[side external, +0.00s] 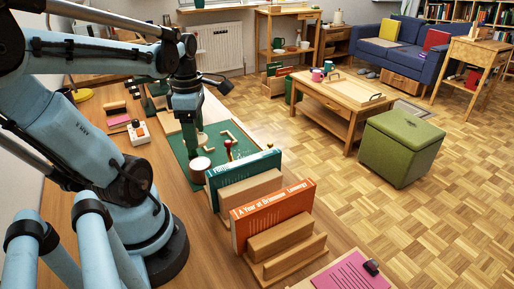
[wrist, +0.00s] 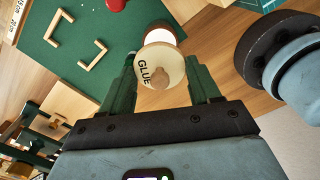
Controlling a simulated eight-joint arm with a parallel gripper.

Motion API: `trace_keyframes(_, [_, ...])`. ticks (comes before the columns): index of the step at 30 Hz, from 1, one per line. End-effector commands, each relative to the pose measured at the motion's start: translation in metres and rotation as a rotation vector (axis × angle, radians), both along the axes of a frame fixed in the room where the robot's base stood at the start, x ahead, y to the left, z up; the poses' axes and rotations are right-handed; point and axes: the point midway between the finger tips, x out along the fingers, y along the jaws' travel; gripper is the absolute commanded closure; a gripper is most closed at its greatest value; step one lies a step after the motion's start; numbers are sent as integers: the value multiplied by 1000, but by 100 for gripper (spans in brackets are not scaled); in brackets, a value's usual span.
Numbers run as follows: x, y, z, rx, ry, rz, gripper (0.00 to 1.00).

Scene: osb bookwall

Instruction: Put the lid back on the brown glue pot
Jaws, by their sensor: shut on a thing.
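The lid (wrist: 148,58) is a cream disc marked GLUE with a small wooden knob, facing me in the wrist view. My gripper (wrist: 162,75) is shut on it, with one green finger at each side. In the side view my gripper (side external: 189,115) points down, and the pale lid (side external: 202,138) shows below it. The brown glue pot (side external: 200,173) stands near the green mat's edge, below the lid, with a pale top. In the wrist view the pot (wrist: 179,34) is partly hidden behind the lid. The lid looks apart from the pot.
The green mat (wrist: 70,62) holds pale wooden corner pieces and a red-topped object (side external: 228,145). A green book (side external: 240,170) and an orange book (side external: 272,212) stand in wooden holders close to the pot's right. Small items (side external: 138,131) lie on the bench at left.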

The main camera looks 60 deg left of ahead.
Motion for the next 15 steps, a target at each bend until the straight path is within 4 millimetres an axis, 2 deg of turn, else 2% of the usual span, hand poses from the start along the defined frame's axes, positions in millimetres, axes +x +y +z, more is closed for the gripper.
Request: trace_keyframes(15, [0,0,-39,0,0,1,67])
